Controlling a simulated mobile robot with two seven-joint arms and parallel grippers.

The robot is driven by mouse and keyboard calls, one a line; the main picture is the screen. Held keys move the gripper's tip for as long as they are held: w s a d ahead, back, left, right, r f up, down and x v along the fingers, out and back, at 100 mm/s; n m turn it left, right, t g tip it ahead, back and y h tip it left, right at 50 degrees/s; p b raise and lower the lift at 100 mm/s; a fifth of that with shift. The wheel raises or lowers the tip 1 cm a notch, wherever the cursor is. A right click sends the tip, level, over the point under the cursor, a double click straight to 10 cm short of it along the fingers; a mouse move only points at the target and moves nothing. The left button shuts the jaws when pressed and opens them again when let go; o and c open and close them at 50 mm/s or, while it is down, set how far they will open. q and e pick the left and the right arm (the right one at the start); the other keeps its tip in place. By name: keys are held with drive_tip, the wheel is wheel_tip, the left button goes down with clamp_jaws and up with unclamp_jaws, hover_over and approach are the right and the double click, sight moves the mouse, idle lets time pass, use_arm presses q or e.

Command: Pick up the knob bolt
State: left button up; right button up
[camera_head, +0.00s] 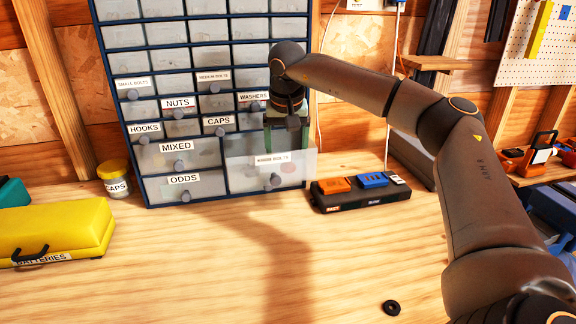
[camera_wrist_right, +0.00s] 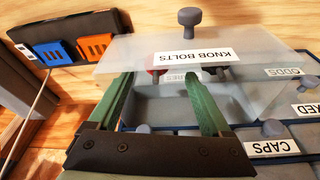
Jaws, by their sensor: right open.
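The drawer labelled KNOB BOLTS (camera_head: 240,175) is the large lower right one of the cabinet. It is pulled out, and its clear front with a grey knob (camera_wrist_right: 189,20) shows in the right wrist view. Inside, near the front, lie a red-headed piece (camera_wrist_right: 156,76) and dark pieces (camera_wrist_right: 214,72), partly hidden; I cannot tell their full shape. My right gripper (camera_head: 288,150) points down over this drawer. In the right wrist view its two green fingers (camera_wrist_right: 158,86) are wide apart with nothing between them, reaching toward the drawer's inside. My left gripper is not in view.
The drawer cabinet (camera_head: 148,110) stands behind, with other drawers shut. A black charger with orange and blue blocks (camera_head: 360,198) sits right of the open drawer. A yellow battery case (camera_head: 50,228) and a jar (camera_head: 115,180) stand left. A black ring (camera_head: 391,308) lies in front.

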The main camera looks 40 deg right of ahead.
drive_tip(key=x, duration=0.4)
drive_tip(key=shift+w+d, duration=0.1)
drive_tip(key=shift+d, duration=0.3)
drive_tip(key=shift+c, duration=0.4)
drive_tip(key=shift+r, duration=0.1)
clamp_jaws()
